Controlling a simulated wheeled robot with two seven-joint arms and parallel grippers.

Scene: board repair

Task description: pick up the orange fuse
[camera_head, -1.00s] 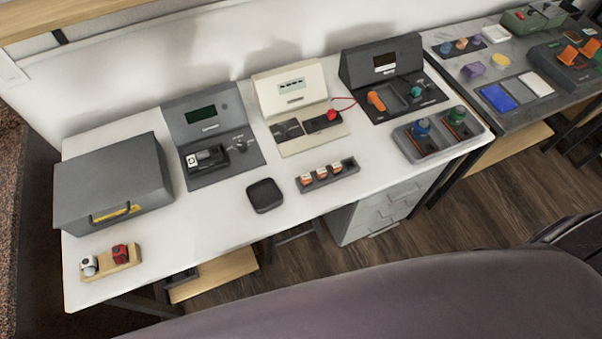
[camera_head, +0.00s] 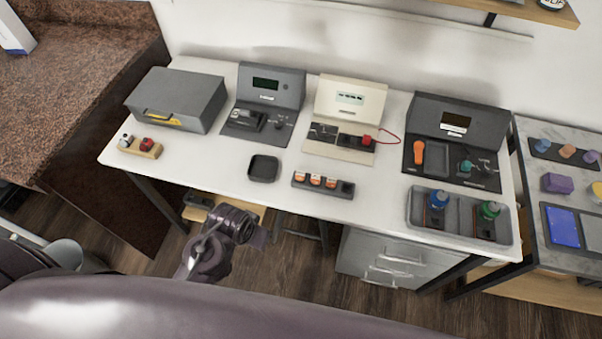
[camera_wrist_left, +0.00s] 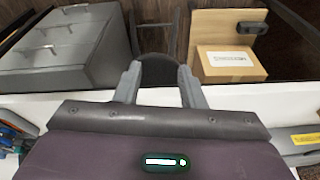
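A dark grey fuse rack (camera_head: 347,189) lies near the front edge of the white table. Three small orange-and-white pieces, probably fuses, stand in it: a left one (camera_head: 300,177), a middle one (camera_head: 315,180) and a right one (camera_head: 331,183). The slot at its right end looks empty. My left gripper (camera_head: 264,238) is in front of the table, below and left of the rack, apart from it. In the left wrist view my left gripper (camera_wrist_left: 160,74) has its fingers spread with nothing held. No fuse shows there. My right gripper is not in view.
A black tray (camera_head: 263,168) is left of the rack. Behind stand a cream tester (camera_head: 350,97) with a red lead and dark consoles. A grey bin (camera_head: 460,212) with bottles is at right. A wooden block (camera_head: 140,148) and grey case (camera_head: 178,98) are at left.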

